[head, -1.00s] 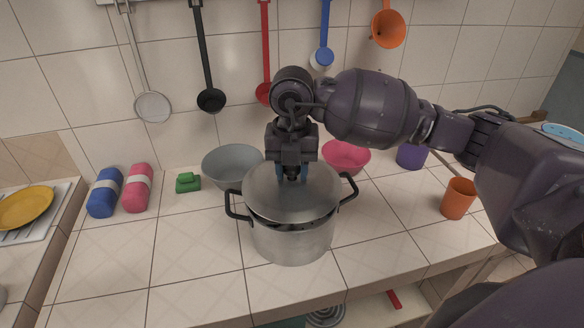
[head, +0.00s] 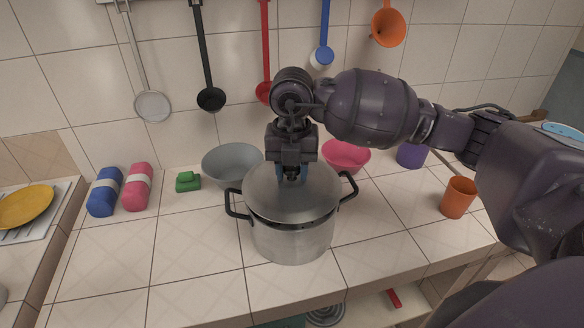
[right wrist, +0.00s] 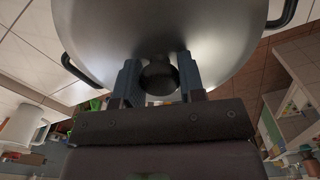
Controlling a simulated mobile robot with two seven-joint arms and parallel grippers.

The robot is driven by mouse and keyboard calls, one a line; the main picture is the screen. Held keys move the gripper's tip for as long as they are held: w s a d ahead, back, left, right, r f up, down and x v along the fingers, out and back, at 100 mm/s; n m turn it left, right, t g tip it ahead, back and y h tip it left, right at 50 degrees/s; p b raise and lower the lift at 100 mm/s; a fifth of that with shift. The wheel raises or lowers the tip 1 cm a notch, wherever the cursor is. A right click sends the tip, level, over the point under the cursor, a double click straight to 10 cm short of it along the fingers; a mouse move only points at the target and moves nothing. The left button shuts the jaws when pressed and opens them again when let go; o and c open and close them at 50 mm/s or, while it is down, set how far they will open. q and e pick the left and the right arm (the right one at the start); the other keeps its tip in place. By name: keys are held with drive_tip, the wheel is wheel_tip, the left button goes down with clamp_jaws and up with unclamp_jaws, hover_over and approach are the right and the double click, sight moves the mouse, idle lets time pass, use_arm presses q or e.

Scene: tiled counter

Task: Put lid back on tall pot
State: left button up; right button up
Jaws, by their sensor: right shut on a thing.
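The tall steel pot (head: 292,243) stands on the tiled counter with a dark handle on each side. The round steel lid (head: 270,200) lies over the pot's mouth, with a thin dark gap at the front right of the rim; I cannot tell whether it is fully seated. My right gripper (head: 291,174) comes down from above and is shut on the lid's knob. In the right wrist view the dark knob (right wrist: 158,78) sits between the two blue-grey fingers, and the lid (right wrist: 160,30) fills the top. My left gripper is not in view.
A grey bowl (head: 232,163) and a pink bowl (head: 346,157) stand behind the pot. A green sponge (head: 187,181) lies to the left, and an orange cup (head: 458,198) stands to the right. Utensils hang on the wall. The counter's front left is clear.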

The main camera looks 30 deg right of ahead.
drive_tip(key=o, duration=1.5)
drive_tip(key=shift+r+p, duration=2.1)
drive_tip(key=shift+r, duration=1.45)
clamp_jaws()
